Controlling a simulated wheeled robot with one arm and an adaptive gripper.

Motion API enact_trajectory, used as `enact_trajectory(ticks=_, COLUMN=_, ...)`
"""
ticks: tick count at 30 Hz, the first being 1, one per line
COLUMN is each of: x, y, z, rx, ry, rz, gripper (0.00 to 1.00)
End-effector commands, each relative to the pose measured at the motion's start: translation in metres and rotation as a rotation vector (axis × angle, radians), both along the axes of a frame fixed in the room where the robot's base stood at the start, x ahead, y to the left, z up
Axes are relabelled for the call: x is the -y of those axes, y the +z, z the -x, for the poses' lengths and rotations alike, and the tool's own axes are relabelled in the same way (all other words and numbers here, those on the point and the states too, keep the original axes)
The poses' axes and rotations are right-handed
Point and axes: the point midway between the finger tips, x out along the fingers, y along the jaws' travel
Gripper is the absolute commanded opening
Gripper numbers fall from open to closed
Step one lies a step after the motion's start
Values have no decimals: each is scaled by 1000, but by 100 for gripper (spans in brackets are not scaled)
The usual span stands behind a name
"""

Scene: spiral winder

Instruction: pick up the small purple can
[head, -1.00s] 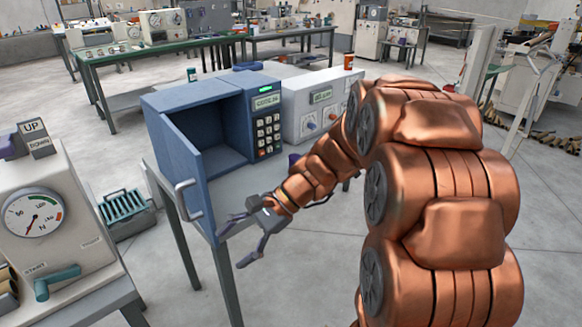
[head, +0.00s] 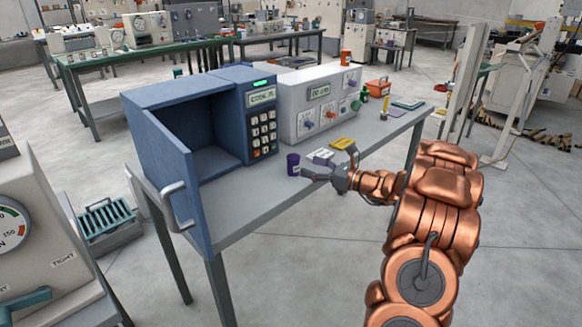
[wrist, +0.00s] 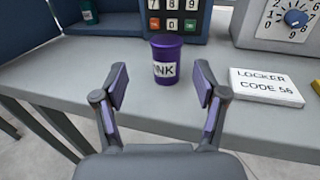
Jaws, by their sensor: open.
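The small purple can (head: 293,164) stands upright on the grey table, just in front of the blue box's keypad. In the wrist view the can (wrist: 167,62) shows a white label whose visible letters read "NK". My gripper (head: 312,165) is at the table, to the right of the can in the head view. In the wrist view my gripper (wrist: 161,86) is open, and the can stands centred beyond the two fingertips, apart from them.
The open blue box (head: 188,118) stands left of the can, its door swung towards the front. A white card reading "LOCKER CODE 56" (wrist: 266,86) lies right of my gripper.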

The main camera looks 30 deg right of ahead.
Motion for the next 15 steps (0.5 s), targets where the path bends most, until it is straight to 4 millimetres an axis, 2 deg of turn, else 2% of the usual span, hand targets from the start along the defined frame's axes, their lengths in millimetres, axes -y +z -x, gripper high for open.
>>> enact_trajectory(ticks=15, x=-16, y=-1, z=-40, rx=-2, ry=3, rz=-1, gripper=71)
